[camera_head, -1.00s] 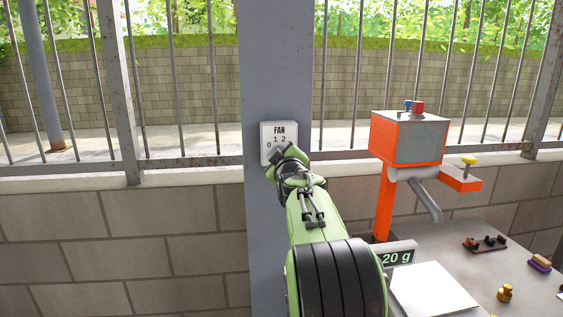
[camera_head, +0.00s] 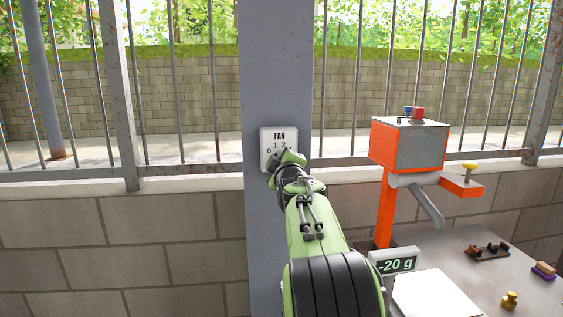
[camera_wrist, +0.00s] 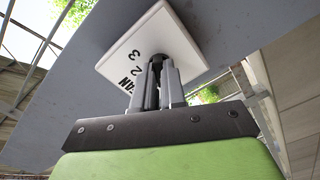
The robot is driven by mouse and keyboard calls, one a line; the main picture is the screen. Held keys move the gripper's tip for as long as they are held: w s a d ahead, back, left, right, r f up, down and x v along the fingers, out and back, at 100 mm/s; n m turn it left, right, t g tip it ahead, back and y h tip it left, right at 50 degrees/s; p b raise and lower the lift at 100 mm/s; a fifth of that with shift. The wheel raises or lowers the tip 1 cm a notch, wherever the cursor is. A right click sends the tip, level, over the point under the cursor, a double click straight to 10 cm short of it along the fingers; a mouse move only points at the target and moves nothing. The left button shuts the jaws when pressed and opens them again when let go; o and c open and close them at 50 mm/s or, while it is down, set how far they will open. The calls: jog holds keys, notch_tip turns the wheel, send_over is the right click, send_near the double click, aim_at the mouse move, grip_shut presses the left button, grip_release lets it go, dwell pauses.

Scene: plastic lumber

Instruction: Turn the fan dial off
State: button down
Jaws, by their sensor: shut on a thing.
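The white fan panel (camera_head: 279,137), lettered FAN with 1 and 2 above and a 0 at its left, is on the grey post. It also shows tilted in the wrist view (camera_wrist: 160,38), with FAN, 2 and 3 readable. My gripper (camera_wrist: 158,68) is at the panel's face, its two grey fingers shut on the dark dial (camera_wrist: 153,88) between them. The fingers hide most of the dial, so its pointing direction cannot be read. In the head view my gripper (camera_head: 273,163) covers the panel's lower right part.
The grey post (camera_head: 277,60) stands before a low block wall (camera_head: 120,235) with metal railings. At right, an orange dispenser (camera_head: 408,145) and a scale display (camera_head: 394,262) reading -20 g stand on a table with a white plate (camera_head: 432,296) and small items.

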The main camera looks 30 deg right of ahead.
jog(key=c, duration=1.2)
grip_release()
jog(key=b+v, duration=0.1)
jog(key=v, duration=1.4)
jog(key=shift+s+a, duration=0.2)
jog(key=shift+s, duration=0.1)
